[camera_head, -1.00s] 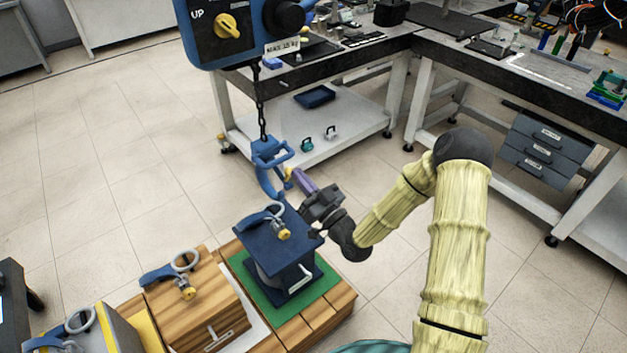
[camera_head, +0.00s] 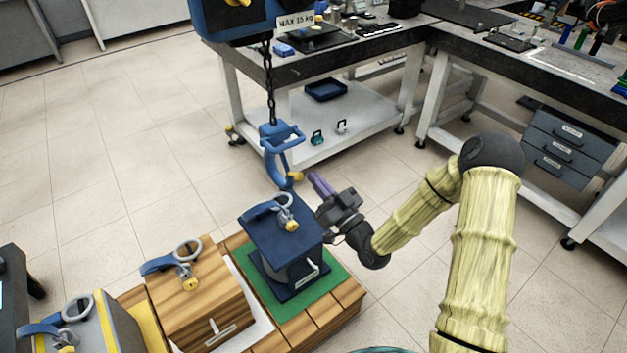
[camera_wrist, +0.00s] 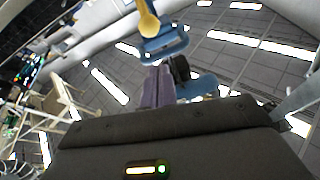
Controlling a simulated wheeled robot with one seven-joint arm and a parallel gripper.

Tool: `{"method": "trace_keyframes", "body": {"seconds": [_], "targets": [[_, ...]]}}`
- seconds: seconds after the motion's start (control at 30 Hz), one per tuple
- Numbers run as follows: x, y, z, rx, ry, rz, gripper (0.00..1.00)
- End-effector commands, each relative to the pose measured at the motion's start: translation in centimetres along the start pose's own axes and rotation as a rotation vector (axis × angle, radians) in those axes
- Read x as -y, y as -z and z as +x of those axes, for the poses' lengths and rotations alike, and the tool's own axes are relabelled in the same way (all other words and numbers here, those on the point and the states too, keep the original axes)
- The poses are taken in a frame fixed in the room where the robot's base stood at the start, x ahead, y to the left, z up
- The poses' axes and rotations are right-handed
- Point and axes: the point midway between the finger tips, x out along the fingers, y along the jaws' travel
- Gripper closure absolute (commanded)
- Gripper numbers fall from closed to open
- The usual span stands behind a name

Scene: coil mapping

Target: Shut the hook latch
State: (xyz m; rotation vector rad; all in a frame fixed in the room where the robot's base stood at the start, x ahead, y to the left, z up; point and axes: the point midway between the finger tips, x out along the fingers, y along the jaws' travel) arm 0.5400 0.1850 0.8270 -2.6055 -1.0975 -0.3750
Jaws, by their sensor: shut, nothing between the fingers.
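The blue hoist hook (camera_head: 271,168) hangs on a dark chain over the wooden pallet. Its yellow-tipped latch part (camera_head: 296,176) is on its lower right side. Whether the latch closes the hook's mouth cannot be told. My gripper (camera_head: 318,183), with purple fingers, is shut and empty just right of the yellow tip, with a small gap in the head view. In the wrist view the purple fingers (camera_wrist: 158,86) point toward the blue hook (camera_wrist: 166,45), and the yellow tip (camera_wrist: 148,22) shows beyond them.
Below the hook, a dark blue block (camera_head: 282,238) with a ring and handle stands on a green mat (camera_head: 322,284). A wooden block (camera_head: 205,302) and a grey-yellow one (camera_head: 105,325) stand to its left. Workbenches (camera_head: 345,62) are behind; open floor lies left.

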Motion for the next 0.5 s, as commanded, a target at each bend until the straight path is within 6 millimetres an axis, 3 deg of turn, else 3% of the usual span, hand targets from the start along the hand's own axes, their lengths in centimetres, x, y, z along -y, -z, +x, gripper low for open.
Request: {"method": "trace_keyframes", "body": {"seconds": [0.07,0.5], "targets": [[-0.3,1.1,-1.0,0.002,-0.002,-0.002,1.0],[-1.1,-4.0,-8.0,0.005,0.002,0.005,1.0]]}}
